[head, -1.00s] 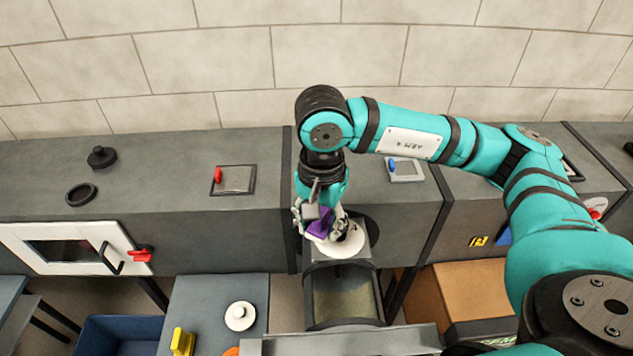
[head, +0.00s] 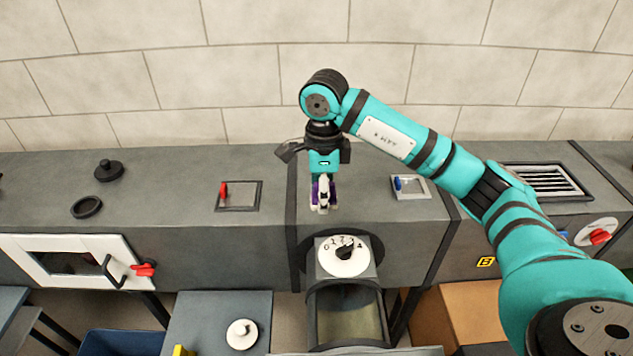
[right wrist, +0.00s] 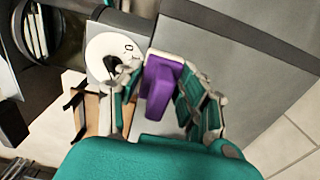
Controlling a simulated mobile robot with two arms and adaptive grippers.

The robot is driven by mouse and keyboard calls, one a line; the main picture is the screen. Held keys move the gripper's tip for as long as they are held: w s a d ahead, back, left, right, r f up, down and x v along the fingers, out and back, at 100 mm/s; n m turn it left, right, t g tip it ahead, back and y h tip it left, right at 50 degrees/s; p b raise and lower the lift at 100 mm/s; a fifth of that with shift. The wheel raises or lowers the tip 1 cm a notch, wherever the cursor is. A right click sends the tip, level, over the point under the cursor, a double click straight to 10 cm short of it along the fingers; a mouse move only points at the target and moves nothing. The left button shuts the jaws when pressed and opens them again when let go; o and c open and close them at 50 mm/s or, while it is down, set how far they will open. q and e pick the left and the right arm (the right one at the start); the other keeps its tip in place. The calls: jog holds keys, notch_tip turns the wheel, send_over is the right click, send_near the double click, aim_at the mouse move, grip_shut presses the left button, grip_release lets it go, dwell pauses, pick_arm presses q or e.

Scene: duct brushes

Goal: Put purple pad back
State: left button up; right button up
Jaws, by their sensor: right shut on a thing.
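The purple pad (right wrist: 160,85) shows in the right wrist view between the fingers of my right gripper (right wrist: 158,100), with a light grey layer along its upper edge. In the head view my right gripper (head: 323,206) points down over the grey duct, shut on the pad, and only slivers of purple (head: 315,192) show beside the fingers. The gripper is just behind and above the white numbered dial (head: 343,256). Whether the pad touches the duct surface is unclear. My left gripper is not in view.
Small hatches with a red handle (head: 224,193) and a blue handle (head: 398,184) flank my right gripper on the duct top. An open trough (head: 345,315) is below the dial. A black ring (head: 87,207) and a black knob (head: 108,169) are on the left.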

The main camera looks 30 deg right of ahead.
jog(key=w, duration=0.1)
jog(key=w+d+p, duration=0.1)
jog(key=w, duration=0.3)
jog(key=shift+w+d+f, duration=0.1)
jog(key=shift+d, duration=0.15)
jog(key=shift+w+d+f+p, duration=0.2)
jog(key=shift+w+p, duration=0.1)
jog(key=shift+w, duration=0.2)
notch_tip(320, 180, down, 3)
jog(key=shift+r+p, duration=0.1)
jog(key=shift+p, duration=0.75)
jog(key=shift+f, duration=0.3)
jog(key=shift+f, duration=0.1)
jog(key=shift+f+b, duration=0.15)
jog(key=shift+b, duration=0.15)
jog(key=o, duration=1)
jog(key=shift+r, duration=0.2)
